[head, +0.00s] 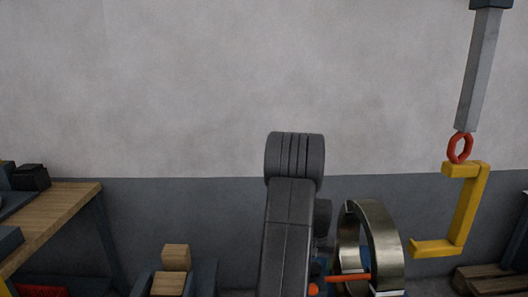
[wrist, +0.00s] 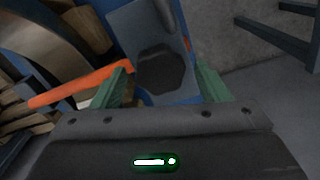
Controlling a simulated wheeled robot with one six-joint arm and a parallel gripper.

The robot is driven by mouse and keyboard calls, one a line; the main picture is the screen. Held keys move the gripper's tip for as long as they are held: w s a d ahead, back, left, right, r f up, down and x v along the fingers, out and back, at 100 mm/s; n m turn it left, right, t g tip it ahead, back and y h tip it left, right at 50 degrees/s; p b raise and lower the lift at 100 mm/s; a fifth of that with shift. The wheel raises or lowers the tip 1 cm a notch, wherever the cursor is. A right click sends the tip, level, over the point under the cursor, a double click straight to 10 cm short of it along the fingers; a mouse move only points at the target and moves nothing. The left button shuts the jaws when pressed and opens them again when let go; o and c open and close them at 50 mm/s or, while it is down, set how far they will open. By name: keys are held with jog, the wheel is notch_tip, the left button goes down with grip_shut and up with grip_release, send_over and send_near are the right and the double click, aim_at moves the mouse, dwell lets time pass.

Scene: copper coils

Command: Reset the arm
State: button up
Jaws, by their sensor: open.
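My arm (head: 288,225) rises dark grey in the middle of the head view, its upper joint in front of the wall. My gripper (wrist: 160,82) shows in the wrist view with its two green fingers apart and nothing between them. In the head view the gripper is hidden or cannot be made out. An orange bar (wrist: 80,85) runs toward the left finger in the wrist view; I cannot tell whether they touch. The bar also shows in the head view (head: 347,278), in front of a metal coil (head: 384,240). The coil's curved band is at upper left in the wrist view (wrist: 42,40).
A yellow C-shaped hook (head: 468,205) hangs from a grey hoist bar (head: 480,70) by a red ring (head: 460,147). A wooden bench (head: 50,215) stands at left. Wooden blocks (head: 176,257) sit left of my arm. A pallet (head: 490,280) lies at lower right. The upper wall area is clear.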

jog(key=shift+n, duration=2.3)
jog(key=shift+a, duration=0.1)
